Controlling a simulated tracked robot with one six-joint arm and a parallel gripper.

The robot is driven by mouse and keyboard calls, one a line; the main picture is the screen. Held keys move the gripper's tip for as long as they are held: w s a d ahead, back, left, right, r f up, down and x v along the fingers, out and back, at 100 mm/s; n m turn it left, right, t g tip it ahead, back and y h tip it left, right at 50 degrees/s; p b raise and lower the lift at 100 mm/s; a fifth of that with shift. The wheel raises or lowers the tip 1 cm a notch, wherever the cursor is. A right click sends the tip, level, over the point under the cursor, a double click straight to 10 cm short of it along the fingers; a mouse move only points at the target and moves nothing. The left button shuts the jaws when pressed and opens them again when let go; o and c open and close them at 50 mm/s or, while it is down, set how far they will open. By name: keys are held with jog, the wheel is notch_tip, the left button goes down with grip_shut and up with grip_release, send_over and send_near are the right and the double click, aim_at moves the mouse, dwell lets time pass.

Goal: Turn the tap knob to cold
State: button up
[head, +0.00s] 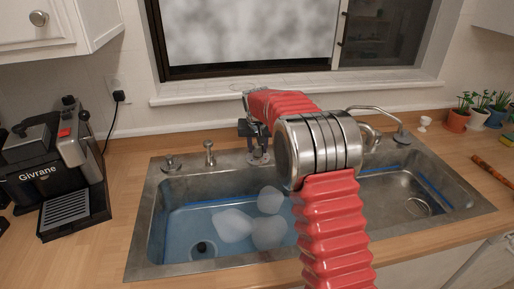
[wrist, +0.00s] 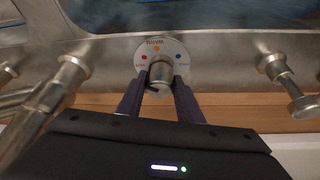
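The tap knob (wrist: 160,72) is a short metal cylinder on a round pale dial plate (wrist: 157,42). The dial has a red dot at left, an orange dot at the top by the word WARM, and a blue dot at right. My gripper (wrist: 161,77) has one dark finger on each side of the knob. The fingers lie close to its sides, but I cannot tell whether they press on it. The knob's pointing direction is not clear. In the head view my gripper (head: 256,143) is small, at the sink's back rim, and mostly covers the knob.
Metal fittings stand on both sides of the knob, at left (wrist: 68,75) and right (wrist: 285,85). The double sink (head: 160,225) holds bluish water and pale foam in its left basin. A coffee machine (head: 60,160) stands at left, potted plants (head: 458,120) at right.

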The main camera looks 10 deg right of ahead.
jog(key=c, duration=0.6)
jog(key=shift+a, duration=0.15)
jog(key=shift+c, duration=0.2)
jog(key=shift+m, duration=0.5)
jog(key=m+g+h, duration=0.1)
jog(key=m+h, duration=0.1)
jog(key=m, duration=0.2)
jog(key=shift+m, duration=0.4)
jog(key=m, duration=0.2)
jog(key=m+g+h, duration=0.1)
jog(key=m, duration=0.2)
jog(key=shift+g, duration=0.3)
jog(key=shift+m+g, duration=0.8)
jog(key=shift+m, duration=1.4)
jog(key=shift+m+g, duration=0.4)
jog(key=shift+m, duration=0.8)
